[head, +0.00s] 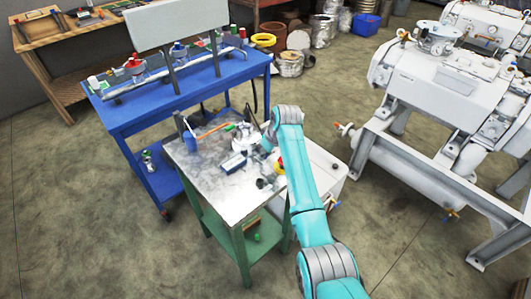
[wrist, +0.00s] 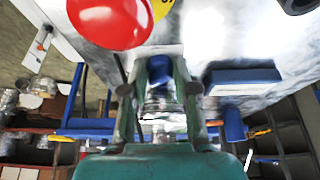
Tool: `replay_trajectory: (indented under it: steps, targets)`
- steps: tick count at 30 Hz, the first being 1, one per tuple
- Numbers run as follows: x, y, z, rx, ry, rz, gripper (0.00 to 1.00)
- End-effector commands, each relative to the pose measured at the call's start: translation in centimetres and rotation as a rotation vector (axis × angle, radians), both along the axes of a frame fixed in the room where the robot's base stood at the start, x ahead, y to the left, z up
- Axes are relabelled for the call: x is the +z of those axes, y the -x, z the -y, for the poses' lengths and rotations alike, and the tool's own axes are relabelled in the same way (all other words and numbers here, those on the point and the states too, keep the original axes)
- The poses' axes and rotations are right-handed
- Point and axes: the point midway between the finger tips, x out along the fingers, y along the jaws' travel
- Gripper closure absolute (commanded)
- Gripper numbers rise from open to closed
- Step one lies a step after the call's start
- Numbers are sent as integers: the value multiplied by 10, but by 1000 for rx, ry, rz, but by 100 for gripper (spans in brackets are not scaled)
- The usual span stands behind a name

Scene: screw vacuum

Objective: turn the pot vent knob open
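A glossy red rounded knob-like part (wrist: 108,22) with a yellow piece (wrist: 161,8) beside it is at the top of the wrist view, left of my fingers and apart from them. A small red and yellow part (head: 281,165) shows beside my arm in the head view, partly hidden by it. I cannot tell for certain which part is the pot vent knob. My gripper (wrist: 157,62) has its two dark green fingers apart, with a gap between them. In the head view my gripper is above the metal top of the green table, partly hidden and hard to make out.
The green table (head: 205,188) holds a blue-edged box (head: 233,162) and a blue cup (head: 190,141). A blue bench (head: 120,115) stands behind. Floor is free at front left.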

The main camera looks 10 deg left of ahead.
Motion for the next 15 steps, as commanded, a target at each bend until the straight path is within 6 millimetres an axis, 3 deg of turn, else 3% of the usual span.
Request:
replay_trajectory:
  steps: [15]
  targets:
    - [-1,2,-1,-98,0,-1,100]
